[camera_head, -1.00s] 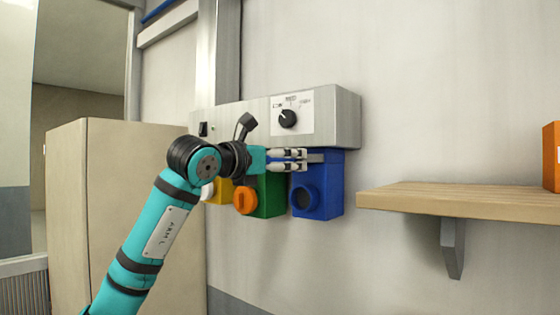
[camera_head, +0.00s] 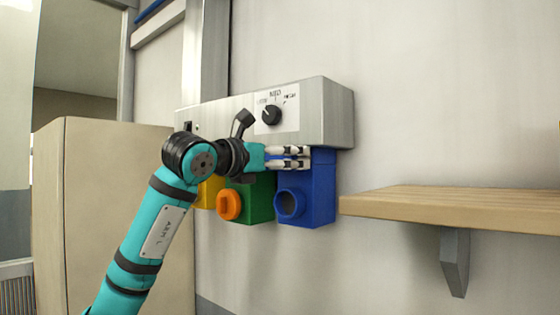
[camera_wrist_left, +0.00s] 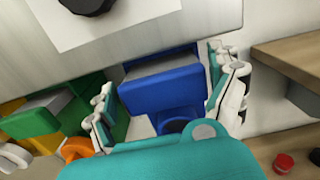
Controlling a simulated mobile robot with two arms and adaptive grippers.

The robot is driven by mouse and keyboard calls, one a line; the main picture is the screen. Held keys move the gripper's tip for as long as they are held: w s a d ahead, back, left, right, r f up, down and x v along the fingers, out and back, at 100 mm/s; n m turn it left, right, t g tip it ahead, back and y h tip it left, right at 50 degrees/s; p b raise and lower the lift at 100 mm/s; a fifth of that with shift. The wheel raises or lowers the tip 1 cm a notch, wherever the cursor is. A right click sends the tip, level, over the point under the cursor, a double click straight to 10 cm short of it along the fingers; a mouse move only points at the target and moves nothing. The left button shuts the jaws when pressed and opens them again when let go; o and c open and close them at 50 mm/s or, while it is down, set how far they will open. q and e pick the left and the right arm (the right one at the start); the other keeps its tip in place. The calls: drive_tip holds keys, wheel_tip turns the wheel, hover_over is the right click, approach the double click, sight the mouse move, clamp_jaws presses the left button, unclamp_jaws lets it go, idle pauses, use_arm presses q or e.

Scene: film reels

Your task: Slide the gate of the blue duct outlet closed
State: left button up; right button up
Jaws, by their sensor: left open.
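The blue duct outlet (camera_head: 318,195) hangs under the right end of a grey metal housing, its round spout facing out. My left gripper (camera_head: 309,157) is in front of its upper part, fingers apart. In the left wrist view the open fingers (camera_wrist_left: 167,90) stand either side of the blue outlet (camera_wrist_left: 158,92), with nothing gripped. A grey strip (camera_wrist_left: 160,65) lies across the outlet's top and looks like its gate. I cannot tell how far the gate is in, or whether a finger touches it. My right gripper is not in view.
Green (camera_head: 261,203) and yellow (camera_head: 205,192) outlets hang left of the blue one, the green with an orange spout. The housing (camera_head: 335,110) with a dial (camera_head: 271,115) is just above. A wooden shelf (camera_head: 450,208) juts out at right.

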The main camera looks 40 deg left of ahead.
use_arm(q)
drive_tip(key=shift+o, duration=0.3)
drive_tip(key=shift+w+d+f, duration=0.1)
drive_tip(key=shift+s+f, duration=0.1)
drive_tip(key=shift+s, duration=0.2)
drive_tip(key=s, duration=1.1)
drive_tip(key=shift+a, duration=0.45)
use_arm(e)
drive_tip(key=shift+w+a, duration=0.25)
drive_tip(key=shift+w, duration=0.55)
use_arm(q)
drive_tip(key=shift+s, duration=0.1)
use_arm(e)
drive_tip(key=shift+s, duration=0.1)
